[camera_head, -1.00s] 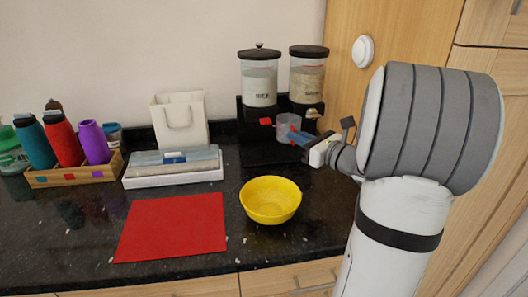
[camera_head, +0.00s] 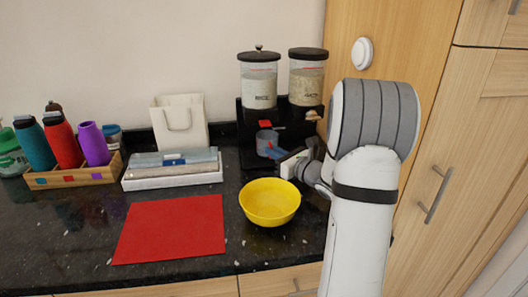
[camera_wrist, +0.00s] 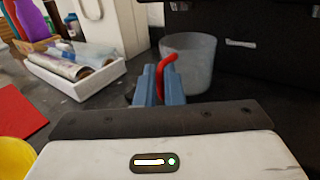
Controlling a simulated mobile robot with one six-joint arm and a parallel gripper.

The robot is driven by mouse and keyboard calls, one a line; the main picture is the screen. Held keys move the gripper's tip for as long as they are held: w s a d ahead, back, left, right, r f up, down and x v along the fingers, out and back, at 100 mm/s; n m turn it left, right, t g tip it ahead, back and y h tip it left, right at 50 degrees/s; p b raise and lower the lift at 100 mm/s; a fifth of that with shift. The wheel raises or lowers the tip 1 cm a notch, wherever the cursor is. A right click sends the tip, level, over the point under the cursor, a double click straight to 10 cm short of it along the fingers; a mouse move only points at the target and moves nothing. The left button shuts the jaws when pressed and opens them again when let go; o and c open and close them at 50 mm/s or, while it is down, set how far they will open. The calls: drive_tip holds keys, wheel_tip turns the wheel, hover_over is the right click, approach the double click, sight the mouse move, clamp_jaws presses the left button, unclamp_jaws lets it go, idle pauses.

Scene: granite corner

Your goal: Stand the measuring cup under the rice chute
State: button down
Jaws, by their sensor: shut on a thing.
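The measuring cup (camera_head: 266,138) is a translucent grey cup with a red handle. It is upright, below the red spout of the left, rice-labelled canister (camera_head: 259,80) of the black dispenser (camera_head: 247,135). In the wrist view the cup (camera_wrist: 192,62) is just beyond my fingers. My gripper (camera_head: 274,152), with blue fingers, is shut on the red handle, which shows between the fingertips (camera_wrist: 160,80) in the wrist view. I cannot tell whether the cup's bottom touches the dispenser base or hangs slightly above it.
A yellow bowl (camera_head: 270,203) stands in front of the dispenser, close to my arm. A second canister (camera_head: 307,78) is on the right. A red mat (camera_head: 172,230), a white tray (camera_head: 173,179), a paper bag (camera_head: 181,127) and a wooden bottle crate (camera_head: 72,178) lie to the left.

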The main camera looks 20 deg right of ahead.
drive_tip(key=x, duration=0.4)
drive_tip(key=shift+s+f, duration=0.1)
drive_tip(key=shift+f, duration=0.55)
drive_tip(key=shift+d, duration=0.1)
drive_tip(key=shift+f, duration=0.15)
drive_tip(key=c, duration=1.5)
unclamp_jaws()
drive_tip(key=shift+c, duration=0.2)
drive_tip(key=shift+s+d, duration=0.1)
drive_tip(key=shift+s, duration=0.15)
drive_tip(key=v, duration=1.1)
drive_tip(key=shift+s, duration=0.3)
